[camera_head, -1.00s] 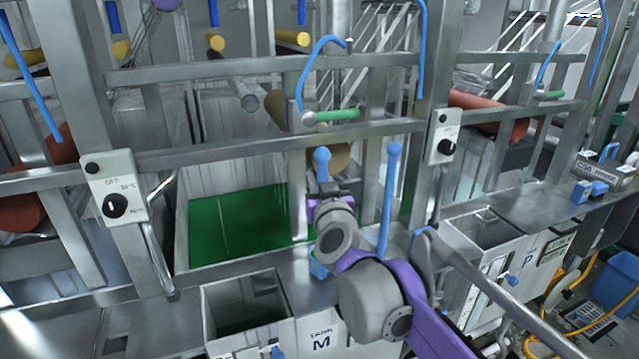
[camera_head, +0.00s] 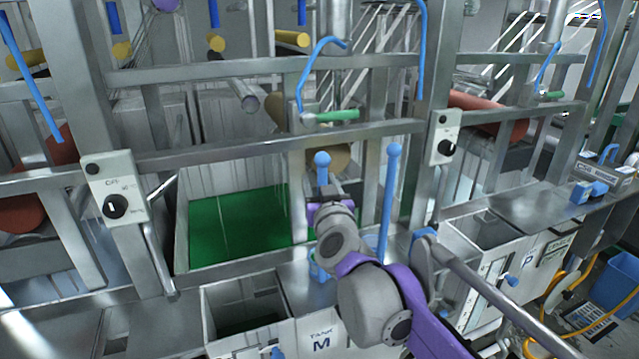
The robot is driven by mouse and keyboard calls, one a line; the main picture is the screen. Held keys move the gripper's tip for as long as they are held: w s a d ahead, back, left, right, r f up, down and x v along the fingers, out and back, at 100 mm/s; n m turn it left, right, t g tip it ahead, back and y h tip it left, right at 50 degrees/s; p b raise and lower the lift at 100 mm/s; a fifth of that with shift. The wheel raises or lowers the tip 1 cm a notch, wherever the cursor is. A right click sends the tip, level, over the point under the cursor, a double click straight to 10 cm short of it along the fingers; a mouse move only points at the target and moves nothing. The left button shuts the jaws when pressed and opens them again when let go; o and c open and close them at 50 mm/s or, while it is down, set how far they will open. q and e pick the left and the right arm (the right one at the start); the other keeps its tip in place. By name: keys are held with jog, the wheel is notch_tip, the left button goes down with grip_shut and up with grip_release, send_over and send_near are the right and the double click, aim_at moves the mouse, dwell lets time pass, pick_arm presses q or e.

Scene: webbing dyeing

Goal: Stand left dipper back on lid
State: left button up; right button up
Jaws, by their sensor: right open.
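The left dipper (camera_head: 322,160) is a blue rod with a round knob. It looks upright above the lid (camera_head: 310,290) beside the green bath; its lower blue part shows at the lid, partly hidden behind my wrist. My right gripper (camera_head: 324,190) is open at the dipper's upper shaft, just below the knob. Whether its fingers touch the shaft cannot be told. The other blue dipper (camera_head: 390,195) stands upright to the right, behind my arm. My left gripper is not in view.
A tank of green liquid (camera_head: 235,225) lies left of the dipper. Open tank M (camera_head: 245,305) is in front, tank P (camera_head: 490,230) at right. Steel rails (camera_head: 250,145) cross behind the dippers. A control box (camera_head: 115,190) stands left and another (camera_head: 443,138) right.

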jog(key=s+d+b, duration=0.1)
jog(key=s+b, duration=0.1)
jog(key=s, duration=1)
jog(key=s+d+f+n+g+y, duration=0.1)
jog(key=s+f+g, duration=0.25)
jog(key=f, duration=0.65)
jog(key=s+f+n+g+y, duration=0.1)
jog(key=s+f+g+y, duration=0.3)
jog(key=f, duration=0.6)
jog(key=s+d+f+m+g+h, duration=0.1)
jog(key=s+d+f+g+h, duration=0.1)
jog(key=s+d+f, duration=0.3)
jog(key=s+d+f+m+g+h, duration=0.2)
jog(key=s+d+f+g+h, duration=0.1)
jog(key=s+f, duration=0.7)
jog(key=shift+s+d+f+h, duration=0.35)
jog(key=shift+d+f+h, duration=0.45)
jog(key=shift+d, duration=0.25)
